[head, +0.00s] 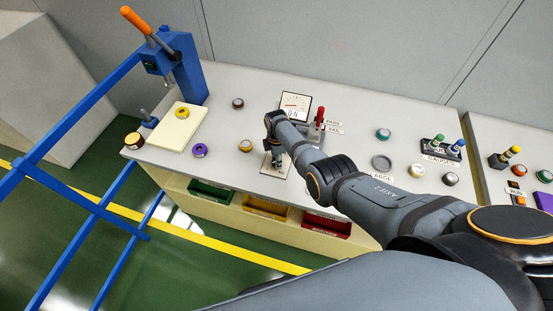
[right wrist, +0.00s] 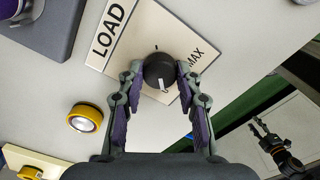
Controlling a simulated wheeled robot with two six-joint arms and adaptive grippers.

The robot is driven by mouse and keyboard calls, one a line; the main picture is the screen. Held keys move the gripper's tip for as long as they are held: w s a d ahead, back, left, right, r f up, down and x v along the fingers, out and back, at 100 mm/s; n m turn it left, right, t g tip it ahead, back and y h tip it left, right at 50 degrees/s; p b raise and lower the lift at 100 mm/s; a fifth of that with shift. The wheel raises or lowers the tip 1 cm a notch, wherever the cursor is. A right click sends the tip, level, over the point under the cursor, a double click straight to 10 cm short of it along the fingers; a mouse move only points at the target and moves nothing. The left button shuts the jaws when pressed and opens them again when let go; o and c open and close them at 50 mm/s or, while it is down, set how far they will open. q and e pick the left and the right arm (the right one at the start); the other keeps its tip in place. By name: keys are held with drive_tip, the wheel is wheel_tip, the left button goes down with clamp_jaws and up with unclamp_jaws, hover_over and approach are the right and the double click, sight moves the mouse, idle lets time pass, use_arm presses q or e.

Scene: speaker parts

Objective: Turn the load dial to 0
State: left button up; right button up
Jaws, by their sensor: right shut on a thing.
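The load dial (right wrist: 159,70) is a round black knob with a white pointer line, on a cream plate (right wrist: 130,40) marked LOAD and MAX. In the right wrist view the fingertips of my right gripper (right wrist: 157,78) are shut on the knob from both sides. The white line lies toward the lower edge of the knob; a short dark tick shows above it on the plate. A 0 mark cannot be made out. In the head view my right gripper (head: 276,161) covers most of the dial. My left gripper (right wrist: 268,138) shows small and dark at the right of the wrist view.
A meter (head: 295,106) and a red-handled lever (head: 319,116) stand behind the dial. A yellow-rimmed button (right wrist: 85,118) is beside the plate. Coloured bins, including a red one (head: 326,226), sit under the front edge. A blue press (head: 182,65) stands at left.

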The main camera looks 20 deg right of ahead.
idle(0.3)
drive_tip(key=o, duration=1.2)
drive_tip(key=shift+c, duration=0.2)
drive_tip(key=shift+r, duration=0.1)
wheel_tip(320, 180, up, 12)
